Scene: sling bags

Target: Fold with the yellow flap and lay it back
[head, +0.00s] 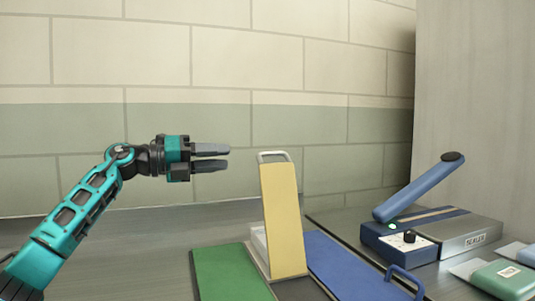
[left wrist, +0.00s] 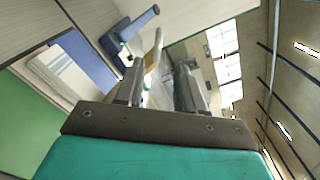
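The yellow flap (head: 282,220) stands nearly upright on the folding board in the head view, with a metal handle (head: 273,155) on its top edge. A green panel (head: 225,273) lies flat to its left and a blue panel (head: 345,268) flat to its right. My left gripper (head: 228,158) is left of the handle at about its height, fingers apart and empty. In the left wrist view the flap (left wrist: 152,73) shows edge-on beyond the open fingers. A pale striped folded item (left wrist: 58,75) lies on the board, mostly hidden behind the flap in the head view. My right gripper is out of view.
A sealer (head: 470,235) with its blue lever (head: 420,187) raised stands on the counter at right. A green packet (head: 505,279) lies at the right edge. The blue panel has its own handle (head: 405,279). The space above the green panel is free.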

